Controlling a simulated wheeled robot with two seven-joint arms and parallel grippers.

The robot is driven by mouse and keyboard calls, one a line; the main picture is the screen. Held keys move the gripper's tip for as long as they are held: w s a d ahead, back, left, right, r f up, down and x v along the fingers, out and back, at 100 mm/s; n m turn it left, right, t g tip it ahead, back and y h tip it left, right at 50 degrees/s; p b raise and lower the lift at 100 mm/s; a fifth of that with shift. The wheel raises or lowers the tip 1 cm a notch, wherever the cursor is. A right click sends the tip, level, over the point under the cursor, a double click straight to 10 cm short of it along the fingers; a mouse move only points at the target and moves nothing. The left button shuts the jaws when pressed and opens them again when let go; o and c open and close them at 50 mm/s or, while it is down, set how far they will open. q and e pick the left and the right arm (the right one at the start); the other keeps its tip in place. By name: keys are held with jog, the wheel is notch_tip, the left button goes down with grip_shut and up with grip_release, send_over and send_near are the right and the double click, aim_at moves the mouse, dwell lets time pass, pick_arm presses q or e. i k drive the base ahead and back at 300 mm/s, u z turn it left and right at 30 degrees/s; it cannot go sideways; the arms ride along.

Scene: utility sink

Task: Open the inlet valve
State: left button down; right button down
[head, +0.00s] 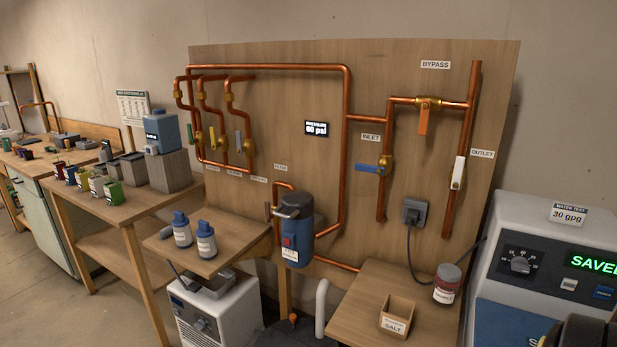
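The inlet valve is on a vertical copper pipe right of the middle of the plywood board, below the INLET label (371,137). Its brass body (387,163) sits on the pipe. Its blue lever handle (367,169) points left, nearly horizontal, crosswise to the pipe. Nothing touches the handle. Neither gripper can be made out in the head view. A dark rounded part at the bottom right corner may be part of my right arm, but no fingers show there.
The bypass valve (424,119) has an orange handle hanging down; the outlet valve (457,173) has a white handle along its pipe. Below are a wooden shelf (370,292) with a salt box (397,313) and jar (447,283). A softener unit (545,265) stands right. The space before the inlet handle looks clear.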

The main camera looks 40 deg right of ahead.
aim_at(380, 170)
jog(key=z, duration=0.45)
jog(key=i, duration=0.9)
jog(key=z, duration=0.85)
